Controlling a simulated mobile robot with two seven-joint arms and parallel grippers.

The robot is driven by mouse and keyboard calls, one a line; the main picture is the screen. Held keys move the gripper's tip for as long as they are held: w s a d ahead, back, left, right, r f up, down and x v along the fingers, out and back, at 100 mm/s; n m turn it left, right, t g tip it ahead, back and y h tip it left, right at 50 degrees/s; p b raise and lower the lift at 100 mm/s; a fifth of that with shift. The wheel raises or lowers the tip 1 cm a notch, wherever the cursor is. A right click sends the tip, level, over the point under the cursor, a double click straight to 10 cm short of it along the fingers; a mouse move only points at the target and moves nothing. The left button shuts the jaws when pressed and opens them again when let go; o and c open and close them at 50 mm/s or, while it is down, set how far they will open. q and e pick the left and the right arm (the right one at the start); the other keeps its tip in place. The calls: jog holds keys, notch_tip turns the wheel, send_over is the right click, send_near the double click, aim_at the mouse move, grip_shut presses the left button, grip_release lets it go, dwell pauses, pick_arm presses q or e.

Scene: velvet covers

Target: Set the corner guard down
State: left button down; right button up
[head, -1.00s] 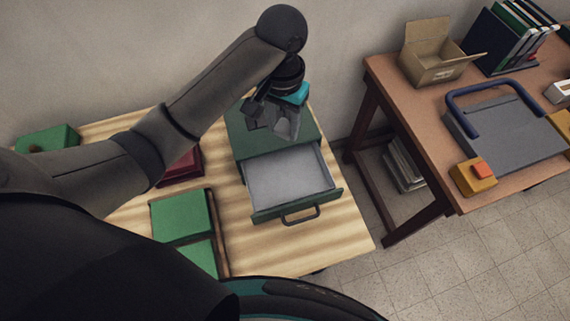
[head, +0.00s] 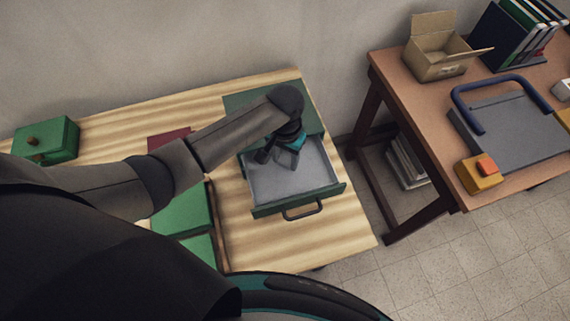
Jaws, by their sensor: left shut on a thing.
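My left gripper (head: 277,157) points down over the open drawer (head: 263,189) of a green cabinet (head: 237,101). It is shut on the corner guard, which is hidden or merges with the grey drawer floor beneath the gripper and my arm. I cannot tell whether the guard touches the drawer floor. The rest of the drawer that shows looks empty. My right gripper is not in view.
The cabinet stands on a striped wooden table (head: 335,232). Green panels (head: 182,213) lie left of the drawer, and a green box with knobs (head: 58,139) stands farther left. A brown desk (head: 478,196) stands right, across a gap.

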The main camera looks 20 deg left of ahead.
aim_at(285, 162)
pick_arm(q)
jog(key=shift+f+b, duration=0.3)
jog(key=shift+f, duration=1.3)
jog(key=shift+f, duration=0.1)
jog(key=shift+f, duration=0.15)
jog(key=shift+c, duration=1.8)
grip_release()
notch_tip(285, 162, up, 13)
jog(key=p, duration=0.2)
jog(key=shift+f, duration=0.2)
